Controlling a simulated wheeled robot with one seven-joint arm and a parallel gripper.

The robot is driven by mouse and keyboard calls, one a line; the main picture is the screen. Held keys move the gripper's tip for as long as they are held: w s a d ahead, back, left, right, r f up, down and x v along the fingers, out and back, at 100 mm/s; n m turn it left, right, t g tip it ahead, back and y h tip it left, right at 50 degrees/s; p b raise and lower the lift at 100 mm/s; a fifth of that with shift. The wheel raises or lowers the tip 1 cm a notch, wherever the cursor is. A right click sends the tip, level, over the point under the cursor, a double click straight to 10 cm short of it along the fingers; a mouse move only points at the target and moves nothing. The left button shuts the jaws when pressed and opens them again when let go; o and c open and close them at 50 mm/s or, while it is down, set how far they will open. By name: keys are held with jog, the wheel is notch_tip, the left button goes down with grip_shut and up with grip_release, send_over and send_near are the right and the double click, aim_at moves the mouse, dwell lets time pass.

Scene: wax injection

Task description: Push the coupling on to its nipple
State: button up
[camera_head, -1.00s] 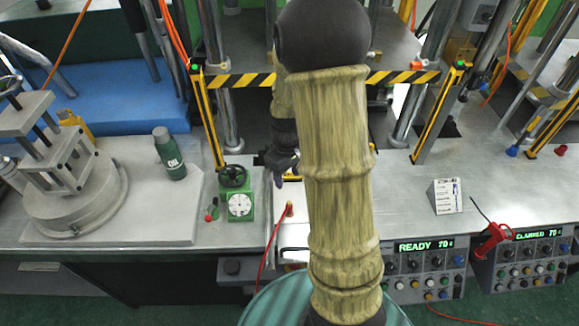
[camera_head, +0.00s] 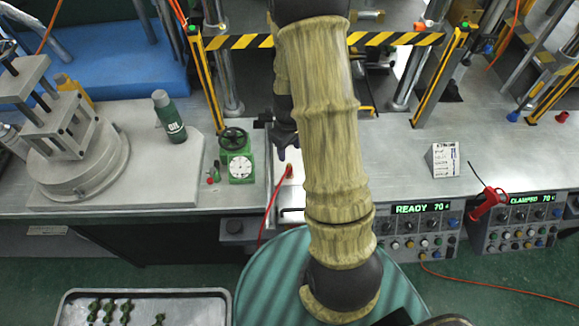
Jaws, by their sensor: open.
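A red hose (camera_head: 269,208) rises over the bench's front edge and ends in a small orange-red coupling (camera_head: 288,172). The coupling stands just below my gripper in the picture. My dark gripper (camera_head: 282,153) points down over the bench and looks open, with nothing visible between its fingers. A small gap shows between it and the coupling. I cannot make out the nipple; my striped arm covers the bench just right of the coupling.
A green gauge block (camera_head: 240,165) with a black handwheel stands left of the coupling. A green oil bottle (camera_head: 169,117) is farther left. A white card (camera_head: 441,159) and control boxes (camera_head: 417,224) are to the right. A metal tray (camera_head: 72,307) with green parts is at lower left.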

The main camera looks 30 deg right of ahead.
aim_at(289, 170)
notch_tip(289, 170, down, 12)
jog(key=shift+r+p, duration=0.1)
jog(key=shift+p, duration=1.15)
jog(key=shift+c, duration=0.5)
grip_shut()
jog(key=shift+o, duration=0.6)
grip_release()
notch_tip(289, 170, up, 17)
jog(key=b, duration=0.3)
jog(key=shift+r+b, duration=0.2)
jog(key=shift+b, duration=0.2)
